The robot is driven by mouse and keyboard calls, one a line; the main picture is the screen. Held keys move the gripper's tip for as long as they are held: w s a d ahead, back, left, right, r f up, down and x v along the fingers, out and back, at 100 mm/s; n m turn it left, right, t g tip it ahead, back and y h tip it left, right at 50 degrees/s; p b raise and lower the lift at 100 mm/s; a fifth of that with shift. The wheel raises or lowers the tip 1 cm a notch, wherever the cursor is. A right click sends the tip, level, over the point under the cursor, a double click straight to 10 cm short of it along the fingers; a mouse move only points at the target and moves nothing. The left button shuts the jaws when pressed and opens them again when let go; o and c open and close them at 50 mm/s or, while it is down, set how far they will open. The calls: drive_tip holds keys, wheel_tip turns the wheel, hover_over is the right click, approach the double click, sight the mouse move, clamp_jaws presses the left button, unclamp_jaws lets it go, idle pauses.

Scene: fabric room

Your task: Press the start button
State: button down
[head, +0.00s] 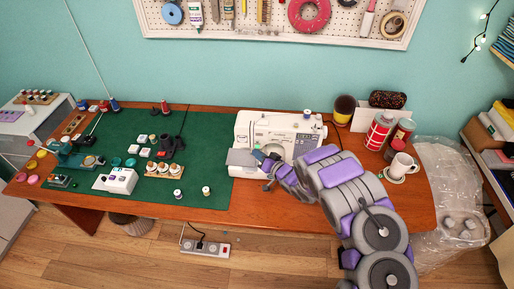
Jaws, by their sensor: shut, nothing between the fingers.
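A white sewing machine (282,121) stands on the wooden table (330,192), at the right edge of the green mat. My arm reaches in from the lower right. My gripper (261,157) is shut and empty, at the front left of the machine, close to its needle area. I cannot tell whether it touches the machine. The start button is too small to make out, or is hidden by my gripper.
A green mat (211,140) with thread spools, small boxes and tools covers the table's left part. Red cans (379,131) and a white mug (402,166) stand to the right of my arm. A power strip (205,247) lies on the floor. A pegboard (270,29) hangs behind.

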drive_tip(key=shift+w+r, duration=0.1)
drive_tip(key=shift+w, duration=0.2)
